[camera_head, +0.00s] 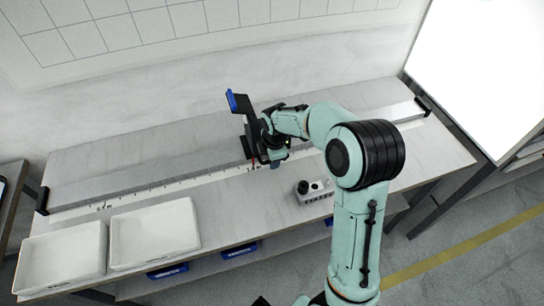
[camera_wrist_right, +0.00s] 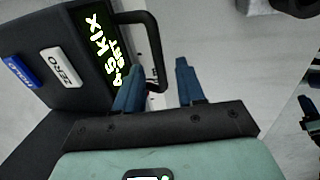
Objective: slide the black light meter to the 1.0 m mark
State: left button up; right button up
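The black light meter (camera_head: 243,104), with a blue button on its top end, stands upright on the long grey rail (camera_head: 130,174). Its base is beside a scale label that seems to begin with "1"; the label is partly covered and too small to read fully. In the right wrist view the meter (camera_wrist_right: 60,70) shows a lit display, a ZERO button, a blue HOLD button and a black loop handle (camera_wrist_right: 152,40). My right gripper (camera_head: 275,160) is at the meter's near right side. Its blue fingers (camera_wrist_right: 158,72) are apart, with the handle's bar seemingly between them and gaps visible.
Two empty white trays (camera_head: 113,240) stand at the front left of the bench. A small grey box with knobs (camera_head: 314,191) sits at the front, right of the gripper. A bright white panel (camera_head: 480,70) stands at the right. The rail is clear left of the meter.

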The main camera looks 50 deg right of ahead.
notch_tip(320, 180, up, 13)
jog(key=s+a+p, duration=0.1)
jog(key=s, duration=0.1)
dwell(0.5)
jog(key=shift+a, duration=0.1)
dwell(0.5)
